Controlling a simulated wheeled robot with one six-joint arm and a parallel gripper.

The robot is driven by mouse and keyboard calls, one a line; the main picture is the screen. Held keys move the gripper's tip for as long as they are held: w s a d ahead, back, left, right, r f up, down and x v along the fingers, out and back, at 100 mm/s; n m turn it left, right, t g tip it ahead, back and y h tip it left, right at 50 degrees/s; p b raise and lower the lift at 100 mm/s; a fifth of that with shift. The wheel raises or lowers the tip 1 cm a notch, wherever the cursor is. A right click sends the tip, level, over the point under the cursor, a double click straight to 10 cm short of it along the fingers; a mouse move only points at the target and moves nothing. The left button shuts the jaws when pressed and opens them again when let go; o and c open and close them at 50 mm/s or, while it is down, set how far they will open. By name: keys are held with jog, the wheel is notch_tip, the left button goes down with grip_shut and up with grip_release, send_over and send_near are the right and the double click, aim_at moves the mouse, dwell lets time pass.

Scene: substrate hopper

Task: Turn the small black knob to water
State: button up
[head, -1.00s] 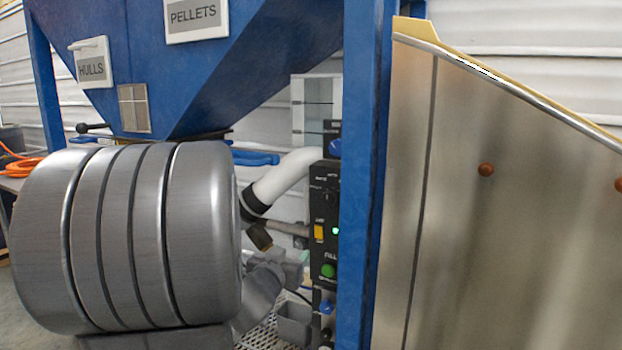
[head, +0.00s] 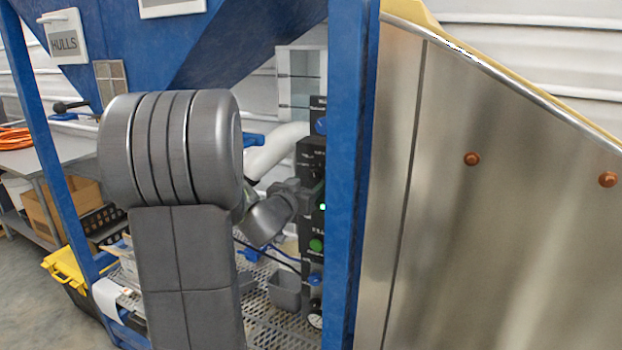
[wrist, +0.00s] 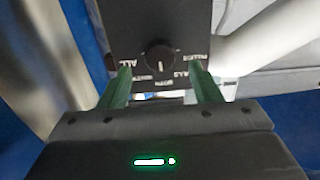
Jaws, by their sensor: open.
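The small black knob (wrist: 159,54) sits on a black control panel (wrist: 185,15) in the wrist view. A pale pointer mark on it points down in that view, toward the gripper side. White labels surround it, upside down and blurred; one looks like ALL and one like PELLETS. I cannot read a water label clearly. My gripper (wrist: 160,74) is open, its two green fingers on either side below the knob in the picture, apart from it. In the head view the panel (head: 312,155) stands behind the blue post, and my wrist is close in front of it; I cannot make out the knob there.
A blue post (head: 352,180) stands right of the panel, with a large steel sheet (head: 470,230) beyond. A grey bin (head: 285,291) sits on the mesh shelf below. A blue hopper (head: 240,40) hangs above.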

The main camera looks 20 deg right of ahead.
aim_at(315, 178)
jog(key=shift+x, duration=1.65)
jog(key=c, duration=1)
jog(key=m+b, duration=0.2)
jog(key=m, duration=0.1)
jog(key=shift+f+m, duration=0.15)
jog(key=shift+m, duration=0.25)
jog(key=shift+s+m+b, duration=0.1)
jog(key=shift+m+b, duration=1.05)
jog(key=shift+m, duration=0.75)
